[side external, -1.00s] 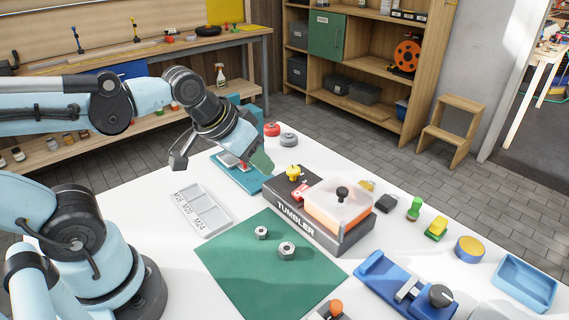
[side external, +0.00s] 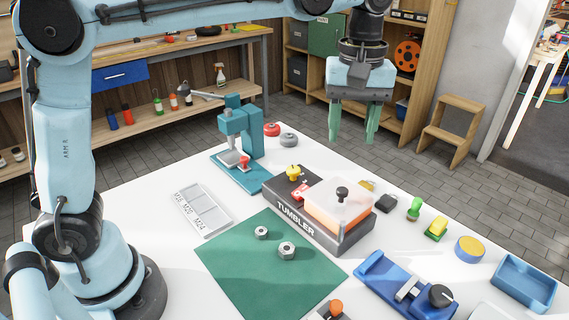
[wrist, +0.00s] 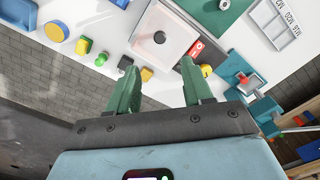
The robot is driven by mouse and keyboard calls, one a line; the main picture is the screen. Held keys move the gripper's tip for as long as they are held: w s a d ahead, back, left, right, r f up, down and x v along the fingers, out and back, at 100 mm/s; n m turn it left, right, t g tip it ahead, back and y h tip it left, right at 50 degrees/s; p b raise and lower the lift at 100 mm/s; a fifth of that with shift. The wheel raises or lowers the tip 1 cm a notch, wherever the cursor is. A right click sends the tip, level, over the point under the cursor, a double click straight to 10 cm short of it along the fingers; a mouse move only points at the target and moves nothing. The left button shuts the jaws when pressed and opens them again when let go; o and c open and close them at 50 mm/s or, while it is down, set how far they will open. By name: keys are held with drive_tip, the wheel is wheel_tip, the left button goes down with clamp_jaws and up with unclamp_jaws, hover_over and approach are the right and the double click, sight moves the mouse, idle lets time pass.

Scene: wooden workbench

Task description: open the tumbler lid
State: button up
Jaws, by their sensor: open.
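The tumbler (side external: 297,218) is a dark box with "TUMBLER" on its front, standing on the white table. Its lid (side external: 355,193) is clear with a black knob (side external: 342,193) on top and lies closed over an orange inside. A red switch (side external: 300,191) and a yellow knob (side external: 293,172) sit on the box's left part. In the wrist view the lid (wrist: 150,50) and its knob (wrist: 159,37) show ahead of the fingers. My gripper (side external: 354,136) is open and empty, pointing down, high above and beyond the tumbler. Its green fingers also show in the wrist view (wrist: 160,92).
A teal press (side external: 240,135) stands behind the tumbler at left. A labelled tray (side external: 203,209) and a green mat (side external: 240,275) with two nuts lie in front. A blue fixture (side external: 385,283), green stamp (side external: 415,208) and blue tray (side external: 525,282) are at right.

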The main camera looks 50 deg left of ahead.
sight(343, 189)
wheel_tip(343, 189, down, 12)
drive_tip(key=shift+r, duration=0.1)
idle(0.5)
clamp_jaws()
idle(0.3)
